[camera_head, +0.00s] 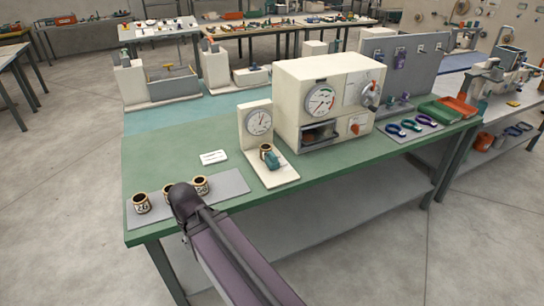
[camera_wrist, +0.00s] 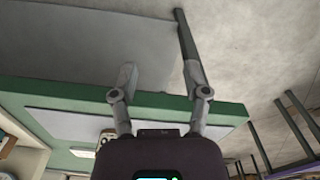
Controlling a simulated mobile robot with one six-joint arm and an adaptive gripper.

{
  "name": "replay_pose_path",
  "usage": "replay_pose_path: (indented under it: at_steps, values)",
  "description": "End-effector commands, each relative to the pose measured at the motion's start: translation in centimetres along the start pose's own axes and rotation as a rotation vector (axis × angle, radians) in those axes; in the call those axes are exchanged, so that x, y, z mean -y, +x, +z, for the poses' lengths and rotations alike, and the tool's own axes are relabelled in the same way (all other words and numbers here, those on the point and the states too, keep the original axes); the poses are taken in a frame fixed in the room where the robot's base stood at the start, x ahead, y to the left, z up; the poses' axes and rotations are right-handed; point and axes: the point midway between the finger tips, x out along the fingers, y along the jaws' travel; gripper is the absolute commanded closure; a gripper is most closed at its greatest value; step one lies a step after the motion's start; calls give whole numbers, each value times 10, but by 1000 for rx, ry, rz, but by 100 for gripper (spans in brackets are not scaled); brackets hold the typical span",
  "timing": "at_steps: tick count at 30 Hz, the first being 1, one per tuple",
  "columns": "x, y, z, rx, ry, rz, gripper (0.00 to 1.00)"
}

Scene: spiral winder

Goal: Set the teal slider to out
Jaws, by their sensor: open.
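A small teal part (camera_head: 272,161) shows on the pale base of the dial stand (camera_head: 258,124), beside a dark-topped spool (camera_head: 265,150). It is the only teal part I can pick out near the winder; whether it is the slider, and its position, is too small to tell. The winder, a cream box (camera_head: 330,105), stands behind to the right with a dial and an orange-red knob (camera_head: 356,129). My gripper (camera_wrist: 158,78) is open and empty in the wrist view, above the green table's edge. In the head view my arm hides the gripper.
Several labelled spools (camera_head: 141,204) stand on a grey mat (camera_head: 232,184) at the table's front left, near my arm. A white card (camera_head: 213,157) lies behind them. Green and orange trays (camera_head: 440,111) and blue and purple tools (camera_head: 411,126) lie at the right. The green table front (camera_head: 330,175) is clear.

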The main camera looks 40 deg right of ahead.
Motion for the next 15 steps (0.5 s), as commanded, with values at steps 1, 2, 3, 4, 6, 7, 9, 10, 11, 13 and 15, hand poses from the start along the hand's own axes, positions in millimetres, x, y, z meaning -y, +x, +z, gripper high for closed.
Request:
replay_pose_path:
  at_steps: [1,2,3,4,6,7,9,10,11,13,15]
  values:
    - [0,0,0,0,0,0,40]
    - [-1,0,-1,-1,1,0,40]
    - [-1,-1,-1,-2,1,-1,40]
    - [-2,-2,-2,-3,2,-1,40]
    - [-6,-4,-6,-7,5,-3,40]
    - [-8,-5,-8,-10,6,-4,40]
    - [-15,-9,-14,-18,13,-8,40]
    - [-20,-11,-17,-22,16,-10,40]
    - [-24,-13,-21,-27,20,-12,40]
    - [-40,-19,-31,-42,23,-17,40]
    - [-56,-26,-42,-60,33,-21,40]
